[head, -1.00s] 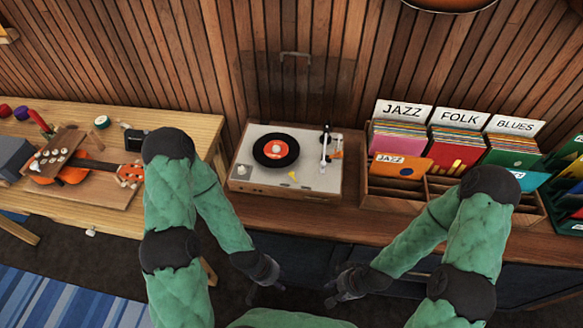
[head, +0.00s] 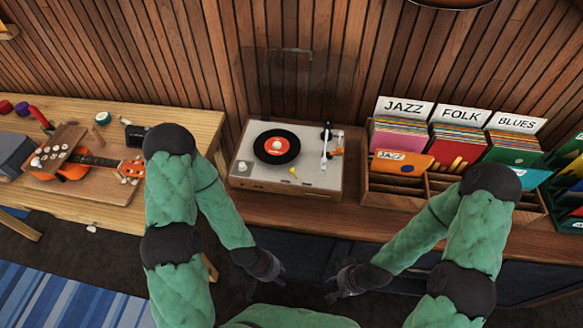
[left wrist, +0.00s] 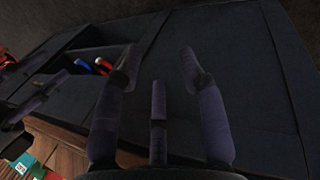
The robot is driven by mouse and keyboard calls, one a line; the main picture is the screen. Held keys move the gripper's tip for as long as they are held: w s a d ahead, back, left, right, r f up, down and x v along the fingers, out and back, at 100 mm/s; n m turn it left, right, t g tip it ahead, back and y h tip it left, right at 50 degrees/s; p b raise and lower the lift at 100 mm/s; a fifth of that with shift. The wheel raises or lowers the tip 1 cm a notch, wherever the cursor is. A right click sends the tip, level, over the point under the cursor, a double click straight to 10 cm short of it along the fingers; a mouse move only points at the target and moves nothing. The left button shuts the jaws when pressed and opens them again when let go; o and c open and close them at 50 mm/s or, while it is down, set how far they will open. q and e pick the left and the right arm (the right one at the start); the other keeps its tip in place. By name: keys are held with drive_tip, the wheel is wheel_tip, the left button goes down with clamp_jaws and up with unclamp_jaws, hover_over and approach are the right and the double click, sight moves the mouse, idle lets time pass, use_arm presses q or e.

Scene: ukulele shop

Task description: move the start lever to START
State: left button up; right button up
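The turntable (head: 259,183) stands on the wooden counter with an orange-labelled black record (head: 277,147) on its platter. A small yellow lever (head: 293,170) sits on the front of its deck, probably the start lever; its marks are too small to read. The tonearm (head: 325,150) lies at the right of the deck. My left gripper (head: 277,277) hangs low in front of the counter, below the turntable, open and empty. Its spread fingers show in the left wrist view (left wrist: 160,68). My right gripper (head: 329,288) hangs low to its right, apparently open and empty. Neither touches the turntable.
A record crate (head: 393,197) with JAZZ, FOLK and BLUES dividers stands right of the turntable. A workbench (head: 190,122) with a ukulele (head: 75,170) is at the left. The turntable's clear lid (head: 290,85) stands raised behind it. Bare counter lies before it.

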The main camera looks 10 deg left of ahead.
use_arm(q)
drive_tip(key=m+g+y+p, duration=0.2)
drive_tip(key=m+y+p, duration=0.1)
drive_tip(key=m+p, duration=1.15)
approach(293, 169)
drive_tip(key=shift+n, duration=0.25)
drive_tip(key=f, duration=0.7)
drive_tip(key=s+d+f+p, duration=0.1)
drive_tip(key=f, duration=0.2)
drive_tip(key=shift+s+f, duration=0.1)
drive_tip(key=shift+f, duration=0.2)
clamp_jaws()
